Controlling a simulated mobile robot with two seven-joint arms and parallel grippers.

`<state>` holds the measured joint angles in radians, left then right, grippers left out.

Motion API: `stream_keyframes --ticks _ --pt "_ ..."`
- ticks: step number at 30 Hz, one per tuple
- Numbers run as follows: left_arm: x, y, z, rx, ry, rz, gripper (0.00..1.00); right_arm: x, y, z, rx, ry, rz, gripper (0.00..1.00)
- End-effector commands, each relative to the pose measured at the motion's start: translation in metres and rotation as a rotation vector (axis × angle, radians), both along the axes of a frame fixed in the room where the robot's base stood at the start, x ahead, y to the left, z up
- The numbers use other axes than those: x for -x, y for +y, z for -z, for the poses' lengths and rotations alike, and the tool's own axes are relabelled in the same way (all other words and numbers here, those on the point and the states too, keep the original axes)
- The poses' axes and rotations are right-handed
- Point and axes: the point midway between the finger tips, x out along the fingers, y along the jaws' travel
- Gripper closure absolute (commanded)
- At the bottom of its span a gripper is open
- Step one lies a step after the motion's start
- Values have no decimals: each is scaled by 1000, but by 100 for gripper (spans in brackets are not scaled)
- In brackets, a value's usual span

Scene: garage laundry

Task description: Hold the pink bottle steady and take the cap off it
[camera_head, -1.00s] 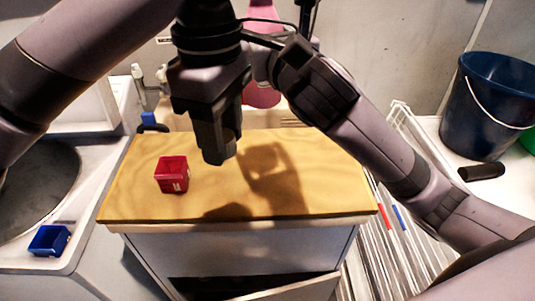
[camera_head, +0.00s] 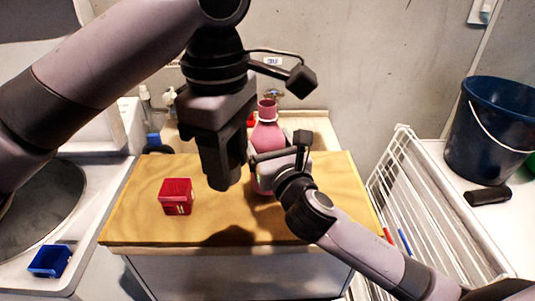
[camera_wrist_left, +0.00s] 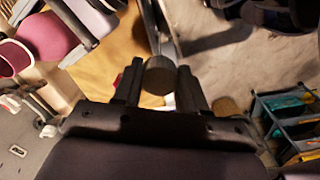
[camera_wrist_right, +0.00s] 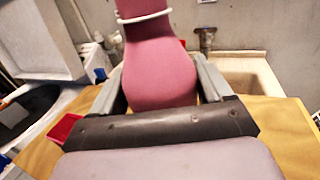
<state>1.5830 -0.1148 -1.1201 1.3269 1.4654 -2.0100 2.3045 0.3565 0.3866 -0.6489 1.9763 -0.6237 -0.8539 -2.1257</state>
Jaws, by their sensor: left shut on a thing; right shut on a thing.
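The pink bottle (camera_head: 268,137) stands upright near the back of the wooden top. My right gripper (camera_head: 280,152) is shut around its body, and the right wrist view shows the bottle (camera_wrist_right: 158,75) between the fingers, with a white ring at its neck. The neck looks open in the left wrist view, where the bottle (camera_wrist_left: 52,36) is at upper left. My left gripper (camera_head: 223,186) points down, left of the bottle and apart from it. It is shut on a dark round cap (camera_wrist_left: 158,78). I cannot tell whether the bottle's base touches the top.
A red open box (camera_head: 176,197) sits on the left of the wooden top (camera_head: 135,225). A small blue box (camera_head: 50,261) lies at lower left by the sink. A white wire rack (camera_head: 400,165) and a dark blue bucket (camera_head: 492,130) are at right. The front middle is clear.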

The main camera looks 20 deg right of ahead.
Motion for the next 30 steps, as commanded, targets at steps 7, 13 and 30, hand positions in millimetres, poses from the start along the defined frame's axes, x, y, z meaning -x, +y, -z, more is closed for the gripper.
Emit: stream_keyframes --ticks 7,13,30 --pt "0 0 31 0 0 0 95 0 0 27 0 -5 0 100" --pt "0 0 34 0 0 0 95 0 0 28 0 -5 0 100" --pt "0 0 34 0 0 0 95 0 0 33 1 1 1 0"
